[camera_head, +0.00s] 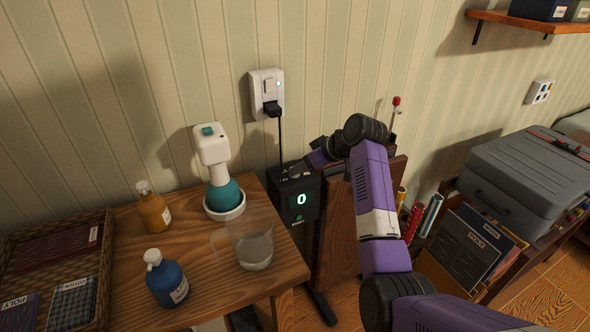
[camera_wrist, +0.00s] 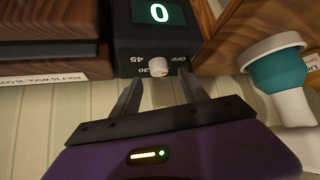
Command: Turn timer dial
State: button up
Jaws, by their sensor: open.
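The timer is a black box (camera_head: 296,207) with a green-lit display reading 0, standing beside the wooden table in the head view. In the wrist view the timer box (camera_wrist: 124,38) shows upside down with a small white dial (camera_wrist: 158,67) on its top face, amid markings such as OFF, 30 and 45. My gripper (camera_wrist: 160,88) is open, its two dark fingers pointing at the timer. The dial lies between the fingers' directions, just ahead of the tips, and I see no contact. In the head view my gripper's fingers (camera_head: 294,171) are small and partly hidden above the timer.
A white and teal device (camera_head: 212,150), a clear jug (camera_head: 254,247), and orange (camera_head: 153,210) and blue (camera_head: 165,280) bottles stand on the table. A wall outlet (camera_head: 266,92) with a plugged black cord is above the timer. A brown wooden panel (camera_head: 338,235) stands right of it.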

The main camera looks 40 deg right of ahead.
jog(key=shift+x, duration=2)
grip_shut()
